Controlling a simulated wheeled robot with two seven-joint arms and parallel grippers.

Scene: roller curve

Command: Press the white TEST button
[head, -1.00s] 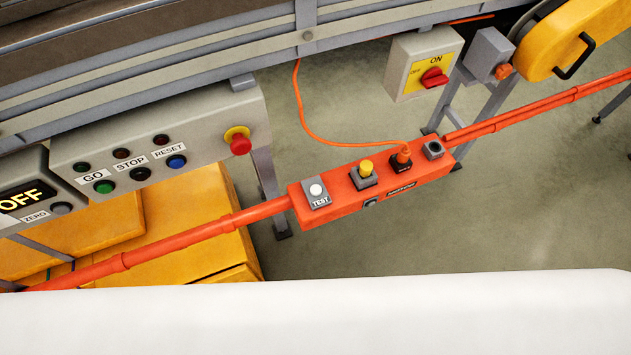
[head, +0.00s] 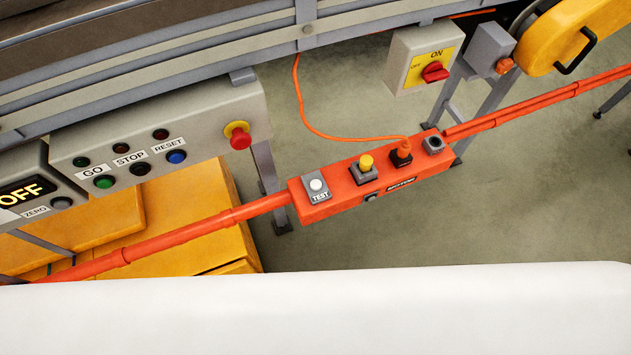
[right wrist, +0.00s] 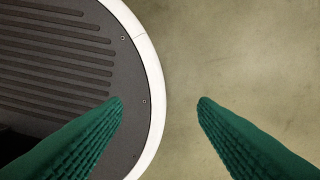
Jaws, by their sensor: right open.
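The white TEST button (head: 316,185) sits on a small grey plate at the left end of an orange-red box (head: 345,200) in the head view. The box is mounted on an orange-red rail. In the right wrist view my right gripper (right wrist: 160,104) is open, its two green fingers apart with nothing between them. It hangs over the floor and the edge of a dark ribbed surface with a white rim. Neither gripper shows in the head view, and the TEST button is not in the right wrist view.
The box also carries a yellow button (head: 366,162) and a plugged orange cable (head: 340,136). A grey panel (head: 215,115) with GO, STOP, RESET and a red mushroom button (head: 240,139) stands left. A red rotary switch (head: 435,71) is at upper right. Orange-red rails (head: 190,232) run alongside.

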